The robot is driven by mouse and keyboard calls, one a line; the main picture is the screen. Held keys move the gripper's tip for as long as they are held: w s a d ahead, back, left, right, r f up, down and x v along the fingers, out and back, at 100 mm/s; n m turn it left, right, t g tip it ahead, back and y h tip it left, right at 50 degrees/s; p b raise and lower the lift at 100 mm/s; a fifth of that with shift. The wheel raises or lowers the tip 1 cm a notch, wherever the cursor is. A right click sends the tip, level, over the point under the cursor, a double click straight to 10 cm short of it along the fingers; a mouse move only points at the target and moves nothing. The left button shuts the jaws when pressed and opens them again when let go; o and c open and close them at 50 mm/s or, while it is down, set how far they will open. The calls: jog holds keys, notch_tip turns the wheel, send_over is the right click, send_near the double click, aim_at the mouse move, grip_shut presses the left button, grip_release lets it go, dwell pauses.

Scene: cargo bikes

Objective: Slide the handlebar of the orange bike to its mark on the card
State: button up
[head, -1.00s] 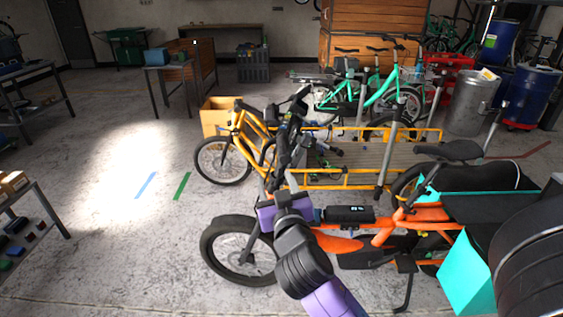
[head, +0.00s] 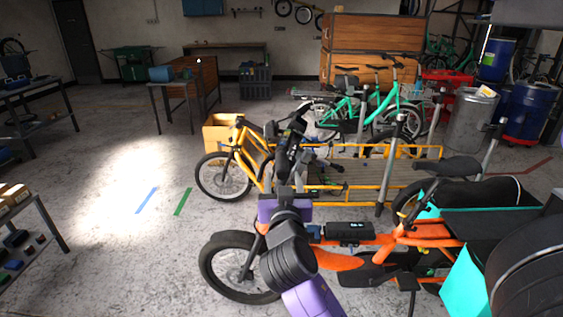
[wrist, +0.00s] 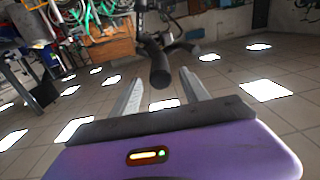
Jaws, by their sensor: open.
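The orange bike (head: 345,262) stands in front of me in the head view, front wheel to the left. Its dark handlebar (head: 292,140) rises just beyond my gripper and is partly hidden by my arm. In the wrist view, a black handlebar grip (wrist: 159,68) points toward me, at the far end of the gap between my fingers. My gripper (wrist: 160,92) is open, with a finger on each side of that gap and nothing clasped. In the head view my purple gripper body (head: 285,209) shows, but its fingertips are hard to make out. I cannot make out the card or its mark.
A yellow cargo bike (head: 345,198) stands close behind the orange one, with a teal bike (head: 370,105) beyond. A cyan cargo box (head: 465,283) is at the right. Open floor with blue tape (head: 147,200) and green tape (head: 183,202) lies left. A shelf (head: 38,215) stands far left.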

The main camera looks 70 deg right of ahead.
aim_at(282, 163)
jog(key=shift+p+x, duration=1.4)
jog(key=shift+x, duration=2.85)
jog(key=shift+f, duration=0.1)
grip_shut()
